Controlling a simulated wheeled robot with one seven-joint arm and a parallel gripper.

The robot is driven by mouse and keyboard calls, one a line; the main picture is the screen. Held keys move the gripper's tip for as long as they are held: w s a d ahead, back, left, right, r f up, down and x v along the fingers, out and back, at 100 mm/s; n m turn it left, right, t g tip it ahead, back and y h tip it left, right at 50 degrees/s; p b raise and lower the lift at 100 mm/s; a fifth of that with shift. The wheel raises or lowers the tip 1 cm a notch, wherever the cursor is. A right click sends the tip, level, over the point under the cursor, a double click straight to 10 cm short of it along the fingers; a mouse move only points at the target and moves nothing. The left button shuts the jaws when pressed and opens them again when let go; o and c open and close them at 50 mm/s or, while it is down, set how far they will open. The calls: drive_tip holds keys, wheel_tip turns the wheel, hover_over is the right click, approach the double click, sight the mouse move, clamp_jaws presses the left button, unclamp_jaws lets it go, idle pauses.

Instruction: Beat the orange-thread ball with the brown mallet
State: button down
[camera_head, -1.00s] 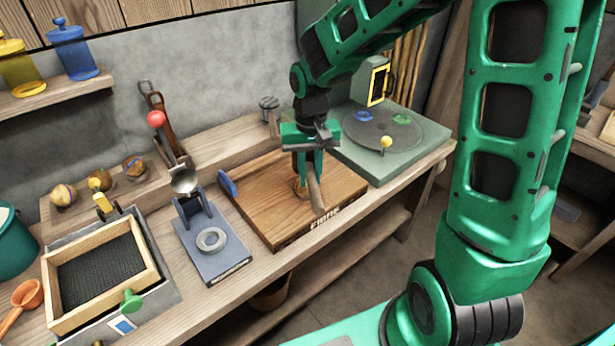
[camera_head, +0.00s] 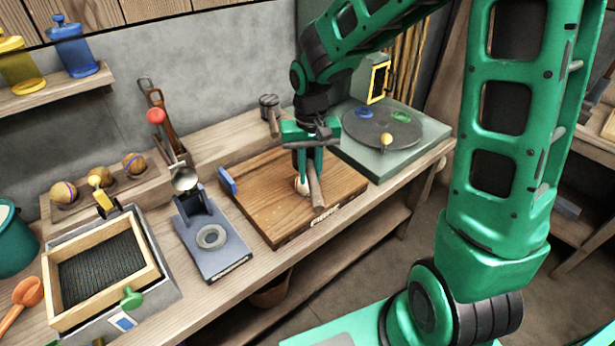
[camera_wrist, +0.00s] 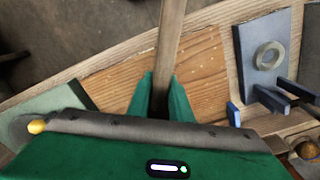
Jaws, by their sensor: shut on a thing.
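My gripper (camera_head: 309,172) is shut on a brown wooden bar (camera_head: 315,188), seemingly the handle of the brown mallet, over the brown wooden board (camera_head: 262,208). In the wrist view the bar (camera_wrist: 170,35) runs between the green fingers (camera_wrist: 163,92) and out of the top edge; no mallet head can be made out. A small pale round thing (camera_head: 300,186) lies on the board beside the bar, partly hidden by it and the fingers. Three brownish balls (camera_head: 64,192) (camera_head: 103,178) (camera_head: 134,162) sit on the ledge at the left. Their thread colours are too small to tell apart.
A blue stand with a ring (camera_head: 211,238) is left of the board, and a framed dark-mesh tray (camera_head: 150,272) farther left. A green turntable unit (camera_head: 385,165) stands right of the board. A grey-headed tool (camera_head: 269,101) stands behind. The board's left part is clear.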

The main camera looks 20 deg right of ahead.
drive_tip(key=shift+r, duration=2.5)
drive_tip(key=shift+f, duration=0.1)
